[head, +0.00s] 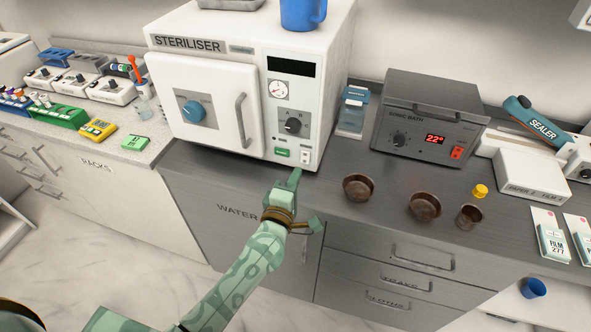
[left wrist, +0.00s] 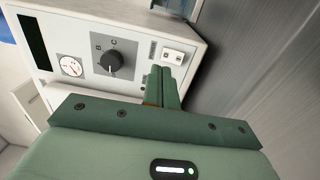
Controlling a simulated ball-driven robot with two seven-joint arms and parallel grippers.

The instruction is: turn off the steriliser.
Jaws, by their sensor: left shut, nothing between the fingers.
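The white steriliser (head: 232,52) stands on the grey counter in the head view, its door shut. Its display (head: 290,66) is dark. My left gripper (head: 294,176) is shut and empty, just below and in front of the switch. In the left wrist view the switch (left wrist: 173,56) lies just beyond my fingertips (left wrist: 162,72). I cannot tell whether they touch it or which way it is set. My right gripper is not in view.
A blue mug (head: 302,14) and a metal tray (head: 228,3) stand on top of the steriliser. The sonic bath (head: 432,112), lit 22°, is to the right. Brown dishes (head: 358,187) and a yellow cap (head: 480,191) lie on the counter. Drawers are below.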

